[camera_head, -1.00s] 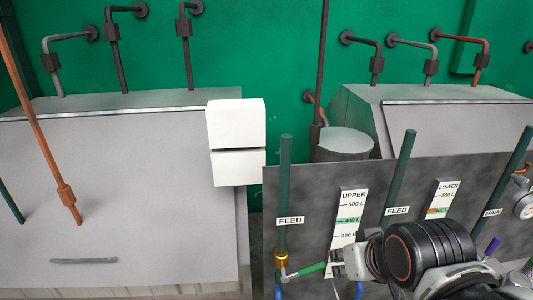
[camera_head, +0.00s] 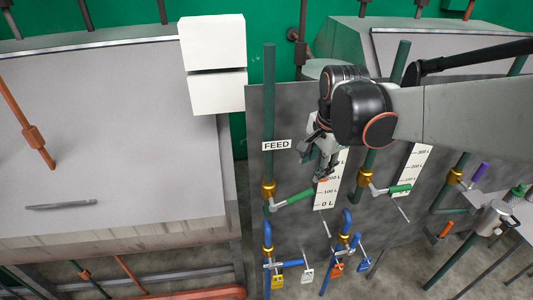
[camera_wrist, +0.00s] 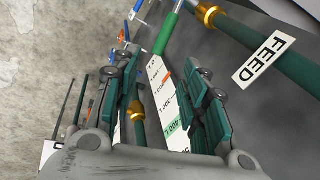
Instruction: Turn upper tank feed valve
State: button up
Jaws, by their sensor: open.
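The upper tank feed valve has a brass body (camera_head: 267,189) on a dark green pipe beside the left FEED label (camera_head: 276,145). Its green lever (camera_head: 293,198) points right and slightly up across the panel. My gripper (camera_head: 321,175) is open and empty, just above and to the right of the lever's free end, in front of the upper level scale (camera_head: 326,197). In the wrist view the lever (camera_wrist: 167,32) lies beyond my open fingers (camera_wrist: 163,72), apart from them. The brass body (camera_wrist: 206,15) and FEED label (camera_wrist: 264,60) show at upper right. My wrist hides the upper part of the scale.
A second brass valve with a green lever (camera_head: 400,189) is to the right, near the lower scale (camera_head: 413,172). Blue-handled valves with padlocks (camera_head: 277,281) hang below. White boxes (camera_head: 217,94) are at upper left, and a purple lever (camera_head: 479,171) is at right.

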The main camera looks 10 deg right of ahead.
aim_at(305, 192)
jog(key=w+f+m, duration=0.1)
jog(key=w+f, duration=0.1)
jog(key=f, duration=0.4)
jog(key=w+f+m+b, duration=0.1)
jog(key=f, duration=0.5)
jog(key=w+f+g+b, duration=0.1)
jog(key=w+f, duration=0.1)
jog(key=f, duration=0.4)
jog(key=shift+w+d+m, duration=0.15)
jog(key=shift+w+m, duration=0.15)
jog(key=shift+m, duration=0.1)
jog(key=shift+c, duration=0.5)
grip_shut()
